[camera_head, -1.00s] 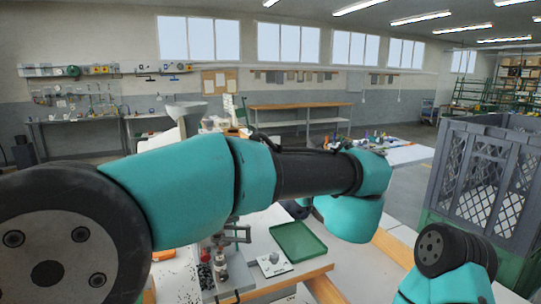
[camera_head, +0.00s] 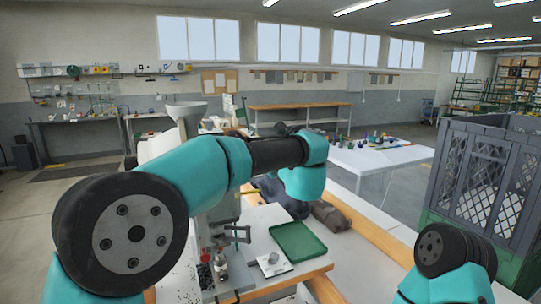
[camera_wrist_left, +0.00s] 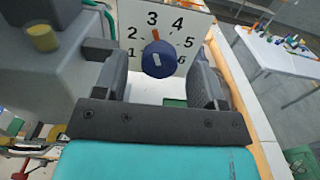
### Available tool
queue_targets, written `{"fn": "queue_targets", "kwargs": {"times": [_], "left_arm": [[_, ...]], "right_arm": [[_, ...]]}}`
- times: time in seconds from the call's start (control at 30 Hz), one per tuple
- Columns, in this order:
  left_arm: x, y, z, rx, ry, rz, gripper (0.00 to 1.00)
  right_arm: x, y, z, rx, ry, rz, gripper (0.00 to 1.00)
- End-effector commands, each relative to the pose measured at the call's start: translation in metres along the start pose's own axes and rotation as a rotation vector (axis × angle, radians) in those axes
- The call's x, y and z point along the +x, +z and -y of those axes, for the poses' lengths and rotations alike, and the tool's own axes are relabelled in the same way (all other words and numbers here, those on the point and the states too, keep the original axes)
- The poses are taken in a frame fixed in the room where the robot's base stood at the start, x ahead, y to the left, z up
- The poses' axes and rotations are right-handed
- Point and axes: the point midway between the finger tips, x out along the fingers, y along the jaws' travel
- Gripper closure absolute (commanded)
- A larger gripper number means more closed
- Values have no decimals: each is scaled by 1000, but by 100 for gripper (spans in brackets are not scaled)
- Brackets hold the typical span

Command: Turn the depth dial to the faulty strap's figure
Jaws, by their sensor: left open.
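In the left wrist view a white dial plate (camera_wrist_left: 190,22) carries the figures 1 to 6 in an arc. A round dark blue knob (camera_wrist_left: 158,60) with a pale mark on its face sits at its middle. An orange pointer (camera_wrist_left: 155,34) above the knob points at about the 3. My left gripper (camera_wrist_left: 158,72) is open, with one finger on each side of the knob and visible gaps to both. In the head view my left arm hides the dial and gripper. My right gripper is out of view. I cannot make out a faulty strap.
In the head view the press (camera_head: 222,262) stands on the bench, beside a small plate with a grey knob (camera_head: 272,258) and a green tray (camera_head: 322,252). Dark and brown cloths (camera_head: 330,216) lie behind. A grey crate (camera_head: 480,175) is at the right.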

Motion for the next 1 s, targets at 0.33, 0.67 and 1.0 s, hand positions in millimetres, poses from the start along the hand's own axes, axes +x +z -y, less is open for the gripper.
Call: {"fn": "queue_targets", "kwargs": {"times": [0.33, 0.67, 1.0], "left_arm": [[20, 0, 0, 0, 0, 0, 36], [20, 0, 0, 0, -1, 0, 51], [20, 0, 0, 1, -1, 0, 83]], "right_arm": [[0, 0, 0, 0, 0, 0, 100], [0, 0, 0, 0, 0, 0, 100], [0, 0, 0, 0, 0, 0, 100]]}}
